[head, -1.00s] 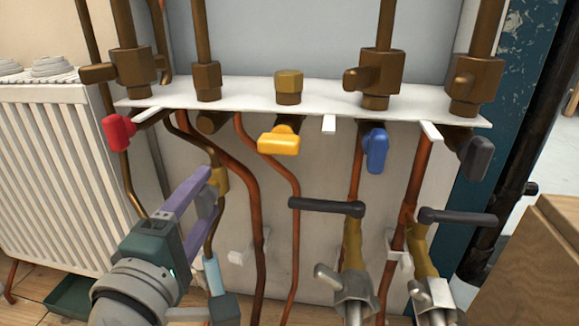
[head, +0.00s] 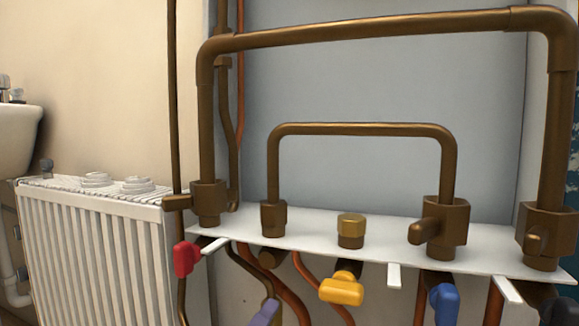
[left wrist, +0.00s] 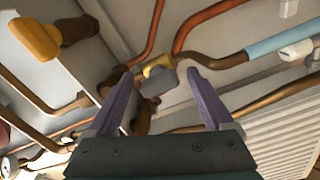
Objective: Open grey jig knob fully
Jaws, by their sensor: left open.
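A dark grey knob (head: 559,311) hangs under the white shelf at the lower right of the head view, cut off by the frame edge. My left gripper (left wrist: 160,75) is open in the left wrist view, with its two purple fingers apart. A grey block-shaped handle (left wrist: 164,81) on a brass fitting shows in the gap between the fingertips; I cannot tell how near it is or whether they touch. In the head view only a purple finger tip of the left gripper (head: 265,313) shows at the bottom edge. My right gripper is not in view.
A red knob (head: 186,259), a yellow knob (head: 341,290) and a blue knob (head: 444,303) hang along the white shelf (head: 310,226). Brown pipes rise above it. A white radiator (head: 90,255) stands left. Copper pipes crowd the space around the gripper.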

